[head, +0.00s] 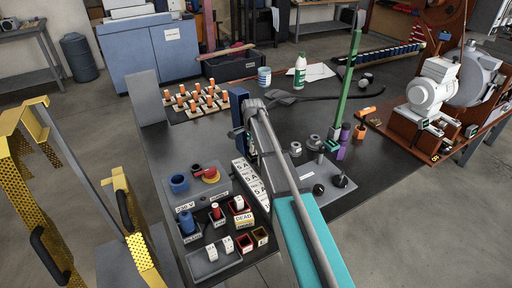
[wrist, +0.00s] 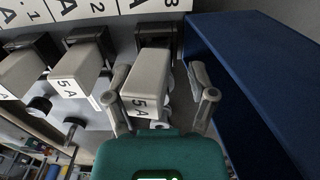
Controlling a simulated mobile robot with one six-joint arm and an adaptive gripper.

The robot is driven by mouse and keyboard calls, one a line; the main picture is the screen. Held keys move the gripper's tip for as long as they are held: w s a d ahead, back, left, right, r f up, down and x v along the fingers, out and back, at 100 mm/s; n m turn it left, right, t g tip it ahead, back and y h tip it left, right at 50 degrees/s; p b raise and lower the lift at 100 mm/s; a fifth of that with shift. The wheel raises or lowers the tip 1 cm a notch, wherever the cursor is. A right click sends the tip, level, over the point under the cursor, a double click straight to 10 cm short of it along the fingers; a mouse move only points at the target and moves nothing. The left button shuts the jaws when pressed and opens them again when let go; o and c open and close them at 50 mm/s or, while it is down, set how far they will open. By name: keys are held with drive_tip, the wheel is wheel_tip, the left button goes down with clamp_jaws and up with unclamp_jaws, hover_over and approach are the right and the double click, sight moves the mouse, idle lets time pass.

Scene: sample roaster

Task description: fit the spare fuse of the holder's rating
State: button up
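In the wrist view my gripper (wrist: 160,95) is open. Its two fingers stand on either side of the rightmost pale grey fuse carrier (wrist: 152,76), marked 5 A; I cannot tell whether they touch it. A middle carrier (wrist: 78,70) and a left carrier (wrist: 22,70), seated in dark bases, are to its left. In the head view my arm hides the gripper and most of the holder; its white 5 A label strip (head: 250,183) shows. Two small white fuse-like pieces (head: 212,252) (head: 228,244) stand on a grey block at the front.
A blue wall (wrist: 250,80) stands close right of my gripper. In the head view, a grey box (head: 202,192) with a red knob, small coloured bins and a DEAD label (head: 243,217) are at front left. Orange-topped pegs (head: 195,98) stand behind; a green post (head: 345,95) rises right.

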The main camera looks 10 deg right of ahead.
drive_tip(key=shift+r, duration=0.2)
wheel_tip(320, 180, up, 12)
drive_tip(key=p, duration=1.2)
drive_tip(key=shift+f, duration=0.2)
idle(0.6)
drive_tip(key=shift+s, duration=0.1)
drive_tip(key=shift+s, duration=0.3)
drive_tip(key=s+d+n, duration=0.1)
drive_tip(key=s+n, duration=1.3)
drive_tip(key=s, duration=1.4)
drive_tip(key=shift+s, duration=0.35)
drive_tip(key=shift+d, duration=0.1)
drive_tip(key=shift+r, duration=0.1)
